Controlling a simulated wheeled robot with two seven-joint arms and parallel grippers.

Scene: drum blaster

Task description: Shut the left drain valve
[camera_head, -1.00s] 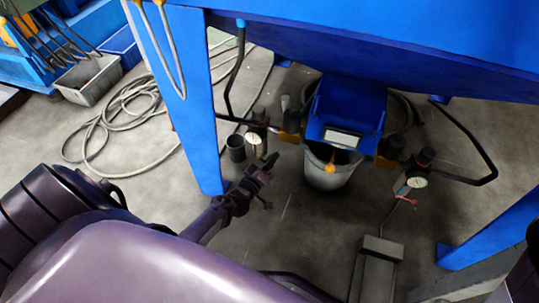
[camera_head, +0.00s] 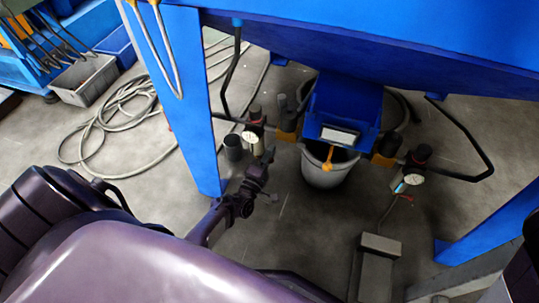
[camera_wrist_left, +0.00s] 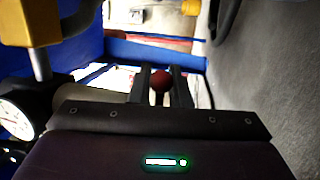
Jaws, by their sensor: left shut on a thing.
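My left gripper (camera_head: 264,163) is below the left gauge (camera_head: 250,137), beside the blue leg. In the left wrist view its two dark fingers (camera_wrist_left: 162,86) are shut on a small red knob (camera_wrist_left: 160,80), which looks like the left drain valve's handle end. In the head view the fingers hide this knob, and the valve's exact angle is unclear. The left gauge also shows in the wrist view (camera_wrist_left: 15,118), left of the fingers. A similar red handle (camera_head: 405,197) shows under the right gauge (camera_head: 414,180). My right gripper is not in view.
The blue leg (camera_head: 185,100) stands close left of my gripper. A grey bucket (camera_head: 325,172) sits under the blue chute (camera_head: 342,105). A dark cup (camera_head: 233,148) is near the left gauge. A grey pedal box (camera_head: 380,246) stands at lower right. A coiled hose (camera_head: 110,115) lies left.

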